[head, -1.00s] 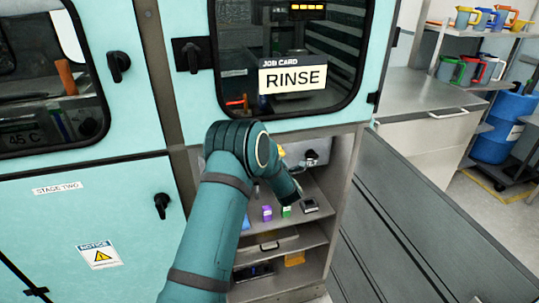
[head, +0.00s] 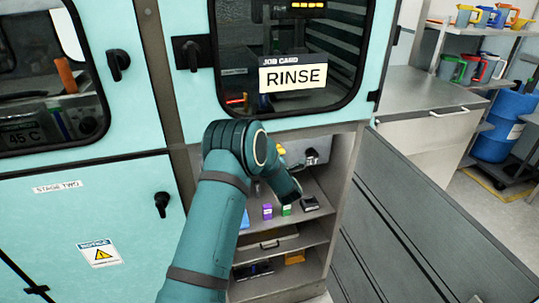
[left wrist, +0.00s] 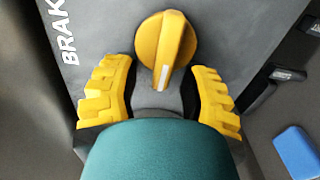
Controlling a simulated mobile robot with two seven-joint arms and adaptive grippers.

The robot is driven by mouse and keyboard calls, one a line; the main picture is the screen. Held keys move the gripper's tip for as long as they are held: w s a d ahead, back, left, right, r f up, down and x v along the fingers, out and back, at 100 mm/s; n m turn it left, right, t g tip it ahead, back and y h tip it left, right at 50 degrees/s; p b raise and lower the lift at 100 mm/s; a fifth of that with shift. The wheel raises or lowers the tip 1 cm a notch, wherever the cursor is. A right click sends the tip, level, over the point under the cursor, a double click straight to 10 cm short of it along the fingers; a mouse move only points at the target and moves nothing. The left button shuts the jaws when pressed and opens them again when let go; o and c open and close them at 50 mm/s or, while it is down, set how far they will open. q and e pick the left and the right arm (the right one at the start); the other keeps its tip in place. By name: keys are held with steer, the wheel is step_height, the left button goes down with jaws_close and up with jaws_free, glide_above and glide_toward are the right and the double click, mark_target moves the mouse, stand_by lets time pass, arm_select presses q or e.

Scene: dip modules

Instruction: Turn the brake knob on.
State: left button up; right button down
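The brake knob (left wrist: 167,40) is yellow with a white pointer line, mounted on a dark grey panel (left wrist: 95,25). White lettering on the panel, cut off by the view, reads "BRAK". The pointer aims down in the left wrist view, toward my gripper. My left gripper (left wrist: 162,68) is open, its yellow ridged fingers on either side of the knob's lower end, with gaps at both sides. In the head view my left arm reaches into the cabinet bay and mostly hides the gripper and knob. My right gripper is not in view.
A black lever (left wrist: 270,86) and a blue block (left wrist: 297,152) lie right of the gripper in the wrist view. In the head view a purple block (head: 267,211), a green block (head: 286,210) and a black item (head: 310,203) stand on the shelf below. Cabinet walls enclose the bay.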

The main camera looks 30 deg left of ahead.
arm_select(q)
steer(key=shift+s+d, duration=0.1)
steer(key=v, duration=1.1)
steer(key=shift+s+d, duration=0.3)
steer(key=s+d+f+m+g+h, duration=0.1)
steer(key=s+d+f+m+h, duration=0.3)
steer(key=d+f+m+h, duration=0.3)
steer(key=s+d+f+m+g+h, duration=0.1)
steer(key=s+d+f+m+h, duration=0.3)
steer(key=d+f+m, duration=0.45)
steer(key=s+d+f+m+g+h, duration=0.3)
steer(key=s+d+m+g, duration=0.1)
steer(key=s, duration=0.4)
steer(key=s+d+f+m+g+h, duration=0.3)
steer(key=s+d+m, duration=0.3)
steer(key=s, duration=0.3)
steer(key=shift+s+d+m+g+h, duration=0.2)
steer(key=shift+s+m+g+h, duration=0.1)
steer(key=shift+m+g+h, duration=0.15)
steer(key=shift+s, duration=0.1)
